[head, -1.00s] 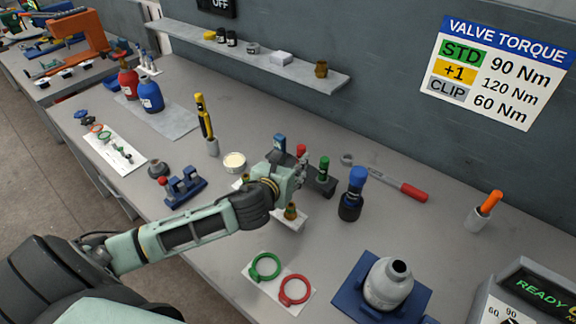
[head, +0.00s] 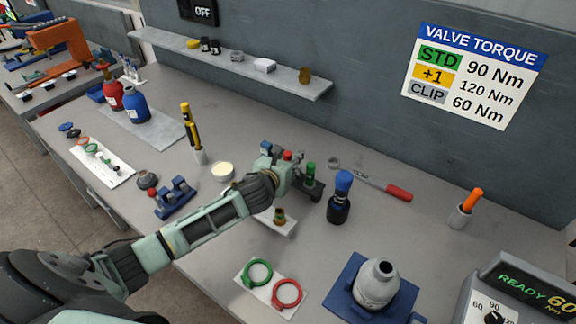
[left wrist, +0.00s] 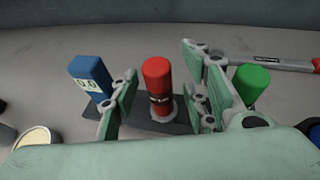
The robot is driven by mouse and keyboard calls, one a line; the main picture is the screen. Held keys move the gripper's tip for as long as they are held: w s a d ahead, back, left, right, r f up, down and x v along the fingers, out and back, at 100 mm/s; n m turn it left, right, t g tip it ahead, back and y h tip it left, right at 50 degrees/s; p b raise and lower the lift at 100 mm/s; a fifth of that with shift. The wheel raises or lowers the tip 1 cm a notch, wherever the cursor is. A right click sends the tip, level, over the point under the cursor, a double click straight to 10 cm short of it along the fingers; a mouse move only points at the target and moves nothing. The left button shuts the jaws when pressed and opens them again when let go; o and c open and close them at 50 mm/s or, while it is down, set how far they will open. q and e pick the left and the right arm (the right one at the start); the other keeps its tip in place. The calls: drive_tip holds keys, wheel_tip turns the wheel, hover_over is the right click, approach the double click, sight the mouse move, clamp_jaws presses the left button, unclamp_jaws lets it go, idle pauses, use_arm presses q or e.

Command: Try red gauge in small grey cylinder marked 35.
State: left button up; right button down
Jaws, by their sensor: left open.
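The red gauge (left wrist: 158,85) stands upright in a dark holder (left wrist: 180,128), between a blue gauge with a small display (left wrist: 92,75) and a green gauge (left wrist: 251,82). My left gripper (left wrist: 160,95) is open, with one finger on each side of the red gauge. In the head view my left gripper (head: 280,162) covers part of the holder; the top of the red gauge (head: 287,155) shows beside it. The small grey cylinder (head: 377,284) stands upright, its dark mouth upward, in a blue base (head: 346,283). Its marking is not readable. My right gripper is not in view.
A blue-topped black tool (head: 340,197) stands between the holder and the cylinder. A white card with green and red rings (head: 268,300) lies left of the cylinder. A red-handled wrench (head: 370,183) lies behind. A torque console (head: 520,290) is at right.

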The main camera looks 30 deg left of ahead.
use_arm(q)
drive_tip(key=shift+c, duration=0.2)
clamp_jaws()
drive_tip(key=shift+r, duration=0.15)
